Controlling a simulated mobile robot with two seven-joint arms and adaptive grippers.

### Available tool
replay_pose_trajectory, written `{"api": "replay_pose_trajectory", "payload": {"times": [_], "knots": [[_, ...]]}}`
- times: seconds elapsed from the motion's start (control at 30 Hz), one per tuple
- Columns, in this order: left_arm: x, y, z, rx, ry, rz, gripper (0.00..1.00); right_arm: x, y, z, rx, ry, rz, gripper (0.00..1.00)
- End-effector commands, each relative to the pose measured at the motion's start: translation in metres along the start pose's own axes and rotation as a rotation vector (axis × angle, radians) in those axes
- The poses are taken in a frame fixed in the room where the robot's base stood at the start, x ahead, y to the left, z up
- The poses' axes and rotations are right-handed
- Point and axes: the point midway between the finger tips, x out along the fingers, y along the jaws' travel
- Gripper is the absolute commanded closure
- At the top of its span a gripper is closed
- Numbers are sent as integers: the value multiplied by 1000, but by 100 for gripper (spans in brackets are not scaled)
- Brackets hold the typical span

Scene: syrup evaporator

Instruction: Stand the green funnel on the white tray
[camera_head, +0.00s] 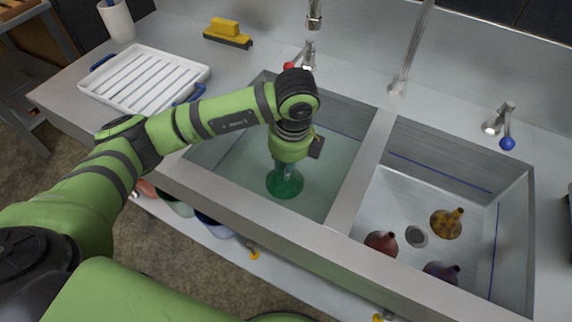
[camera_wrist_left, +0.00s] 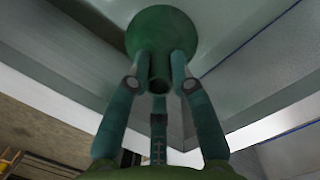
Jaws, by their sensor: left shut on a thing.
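The green funnel (camera_head: 285,183) is in the left, water-filled basin in the head view, wide end down. My left gripper (camera_head: 287,167) is shut on its narrow spout, pointing down into the basin. In the left wrist view the funnel (camera_wrist_left: 162,35) shows beyond the fingers, which close around its spout. I cannot tell whether the funnel touches the basin floor. The white tray (camera_head: 110,76), ribbed and with blue handles, lies on the counter at the upper left. It looks empty. My right gripper is not in view.
The right basin holds a yellow funnel (camera_head: 446,223), a red-brown one (camera_head: 381,243) and a purple one (camera_head: 441,271) around a drain. A divider (camera_head: 362,175) separates the basins. A yellow brush (camera_head: 228,33) and a white cup (camera_head: 117,20) stand at the back. Faucets rise behind the basins.

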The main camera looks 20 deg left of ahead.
Motion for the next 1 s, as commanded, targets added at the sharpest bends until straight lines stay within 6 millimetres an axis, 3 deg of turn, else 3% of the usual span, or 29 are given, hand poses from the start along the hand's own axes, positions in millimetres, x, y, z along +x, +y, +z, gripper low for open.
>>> {"api": "replay_pose_trajectory", "payload": {"times": [0.1, 1.0], "knots": [[-20, 0, 2, 0, 0, -2, 100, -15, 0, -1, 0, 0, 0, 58], [-127, 0, 16, -1, -1, -2, 100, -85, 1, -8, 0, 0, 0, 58]]}}
